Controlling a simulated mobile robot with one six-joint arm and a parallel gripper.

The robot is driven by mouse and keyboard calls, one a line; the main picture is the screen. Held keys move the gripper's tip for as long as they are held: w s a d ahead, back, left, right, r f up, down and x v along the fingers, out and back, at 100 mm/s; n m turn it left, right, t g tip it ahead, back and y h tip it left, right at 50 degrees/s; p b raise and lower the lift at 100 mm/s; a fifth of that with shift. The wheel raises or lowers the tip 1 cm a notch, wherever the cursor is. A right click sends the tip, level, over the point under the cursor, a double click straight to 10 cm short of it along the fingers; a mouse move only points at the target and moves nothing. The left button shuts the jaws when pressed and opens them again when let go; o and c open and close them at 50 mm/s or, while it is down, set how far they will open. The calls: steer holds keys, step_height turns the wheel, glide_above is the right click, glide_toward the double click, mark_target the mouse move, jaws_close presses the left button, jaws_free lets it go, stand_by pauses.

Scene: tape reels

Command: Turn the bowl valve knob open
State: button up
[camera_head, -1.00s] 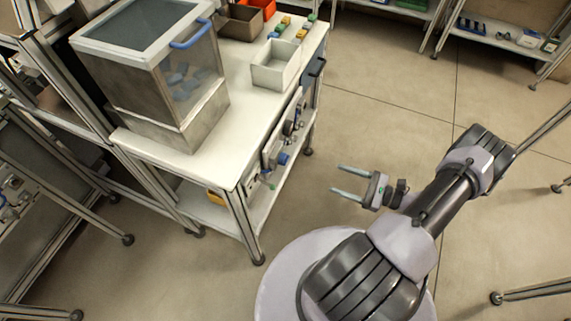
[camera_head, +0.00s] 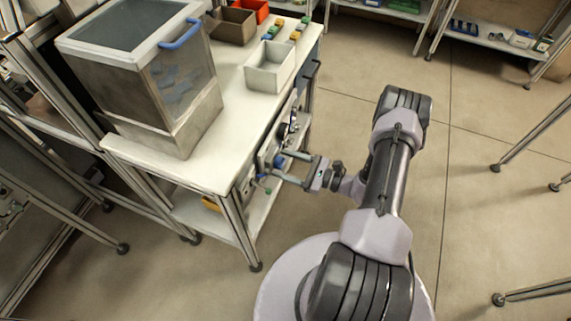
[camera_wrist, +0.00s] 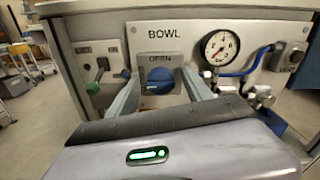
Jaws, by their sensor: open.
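The blue bowl valve knob (camera_wrist: 159,76) sits on a panel marked BOWL, just below the word OPEN, in the wrist view. In the head view the blue knob (camera_head: 279,161) shows on the bench's right side. My gripper (camera_head: 290,168) reaches toward that panel. In the wrist view my gripper (camera_wrist: 162,90) is open, with one finger on each side of the knob. I cannot tell whether the fingers touch it. The knob's lower part is partly hidden, and its exact turn angle is hard to read.
A pressure gauge (camera_wrist: 220,46) with a blue hose and fittings is right of the knob. A green-handled switch (camera_wrist: 100,70) is to the left. The bench (camera_head: 225,150) carries a clear-sided hopper (camera_head: 170,85) and a white bin (camera_head: 270,68).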

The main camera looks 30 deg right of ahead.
jaws_close()
steer(key=shift+m, duration=0.3)
steer(key=shift+w+d+f+m+b, duration=0.1)
steer(key=shift+m+b, duration=0.35)
steer(key=shift+m, duration=3.85)
steer(key=shift+d+f+m+b, duration=0.1)
steer(key=shift+m+b, duration=0.3)
steer(key=shift+m, duration=3.9)
